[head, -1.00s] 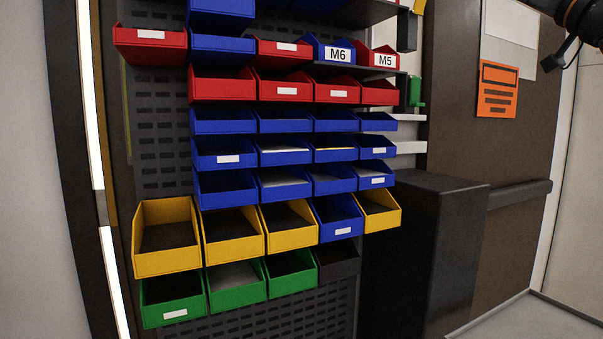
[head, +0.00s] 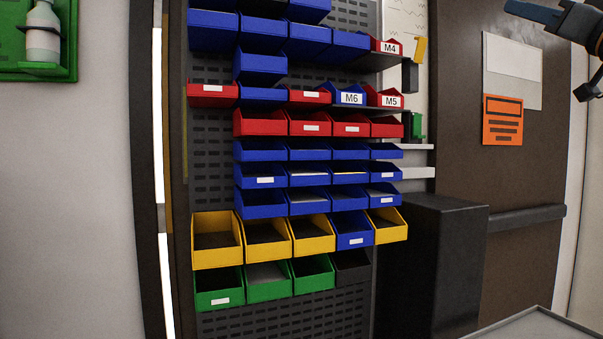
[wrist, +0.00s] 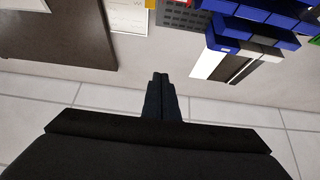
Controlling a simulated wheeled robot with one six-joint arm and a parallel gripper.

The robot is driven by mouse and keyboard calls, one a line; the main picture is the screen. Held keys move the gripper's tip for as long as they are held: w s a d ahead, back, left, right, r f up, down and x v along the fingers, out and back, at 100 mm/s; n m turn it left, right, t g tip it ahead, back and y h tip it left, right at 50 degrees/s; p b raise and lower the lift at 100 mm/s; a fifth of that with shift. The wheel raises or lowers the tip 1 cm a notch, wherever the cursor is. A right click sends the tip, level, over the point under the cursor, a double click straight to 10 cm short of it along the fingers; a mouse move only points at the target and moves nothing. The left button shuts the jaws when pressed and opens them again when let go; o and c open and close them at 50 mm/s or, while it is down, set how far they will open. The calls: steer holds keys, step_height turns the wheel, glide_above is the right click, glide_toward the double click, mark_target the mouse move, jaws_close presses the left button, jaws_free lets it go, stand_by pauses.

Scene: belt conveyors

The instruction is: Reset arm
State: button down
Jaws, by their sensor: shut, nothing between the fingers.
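My gripper (wrist: 160,78) shows in the wrist view, with its two dark fingers together and nothing between them. It points out over a pale tiled floor (wrist: 220,110) and touches nothing that I can see. In the head view, part of my arm shows at the top right corner, in front of the brown door (head: 455,90).
A pegboard rack (head: 215,150) holds many blue, red, yellow and green bins. A black cabinet (head: 435,260) stands to its right. An orange notice (head: 502,120) hangs on the door. A green wall case (head: 68,40) with a bottle is at upper left. A grey surface (head: 540,326) shows at lower right.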

steer(key=w+f+m+g+h, duration=0.2)
steer(key=w+f+m+h, duration=0.15)
steer(key=f, duration=0.65)
steer(key=w+f+m+g+h, duration=0.25)
steer(key=w+f+h, duration=0.25)
steer(key=f, duration=0.5)
steer(key=w+f+m+g+h, duration=0.25)
steer(key=w+f+h, duration=0.2)
steer(key=f, duration=0.65)
steer(key=s+a+f+g+y, duration=0.1)
steer(key=s+a+f+g, duration=0.2)
steer(key=f, duration=0.7)
steer(key=a+f+g+y, duration=0.15)
steer(key=a+f, duration=0.25)
steer(key=f, duration=0.7)
steer(key=s+a+f+n+g+y, duration=0.1)
steer(key=s+a+f+g, duration=0.4)
steer(key=s+f, duration=0.5)
steer(key=s+a+f+n+g+y, duration=0.1)
steer(key=s+a+f+n+g, duration=0.2)
steer(key=s+a+f, duration=0.6)
steer(key=s+f+g, duration=0.1)
steer(key=s+g, duration=0.1)
steer(key=s, duration=0.1)
steer(key=shift+s+g, duration=0.35)
steer(key=shift+s, duration=0.05)
steer(key=shift+a+n, duration=0.1)
steer(key=shift+n, duration=0.15)
